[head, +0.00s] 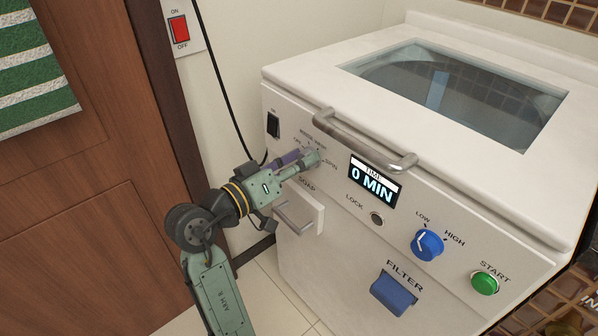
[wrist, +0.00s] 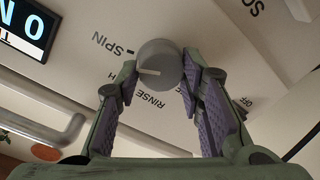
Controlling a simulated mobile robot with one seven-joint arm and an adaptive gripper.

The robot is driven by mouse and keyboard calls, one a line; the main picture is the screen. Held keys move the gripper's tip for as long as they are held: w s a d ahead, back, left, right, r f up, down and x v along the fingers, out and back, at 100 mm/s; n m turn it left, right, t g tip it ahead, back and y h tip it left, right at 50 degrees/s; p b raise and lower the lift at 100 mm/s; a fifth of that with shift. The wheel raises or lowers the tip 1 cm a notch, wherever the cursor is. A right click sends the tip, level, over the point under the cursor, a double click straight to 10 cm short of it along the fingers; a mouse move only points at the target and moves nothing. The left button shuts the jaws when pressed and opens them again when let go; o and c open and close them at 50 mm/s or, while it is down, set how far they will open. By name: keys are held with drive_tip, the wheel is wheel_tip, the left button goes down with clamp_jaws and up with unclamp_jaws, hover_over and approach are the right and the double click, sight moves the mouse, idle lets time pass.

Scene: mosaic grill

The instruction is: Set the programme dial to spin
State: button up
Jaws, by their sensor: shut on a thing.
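The programme dial (wrist: 160,58) is a round grey knob with a white pointer line, on the white front panel of the washing machine. In the wrist view its line points left, towards the partly hidden label ending in "H", below the SPIN mark. RINSE and OFF labels are lower and to the right. My gripper (wrist: 157,78) has its purple-padded fingers on both sides of the dial, shut on it. In the head view my gripper (head: 310,160) reaches the panel at the dial and mostly hides it.
The time display (head: 374,182) reads 0 MIN. The soap drawer (head: 299,212) with its handle sits just below my gripper. A blue low/high knob (head: 428,244) and green start button (head: 484,282) are further right.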

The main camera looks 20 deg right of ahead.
drive_tip(key=shift+m+b, duration=0.9)
drive_tip(key=shift+m, duration=0.1)
drive_tip(key=o, duration=1.2)
drive_tip(key=shift+c, duration=0.2)
drive_tip(key=v, duration=1.2)
drive_tip(key=shift+s+f, duration=0.1)
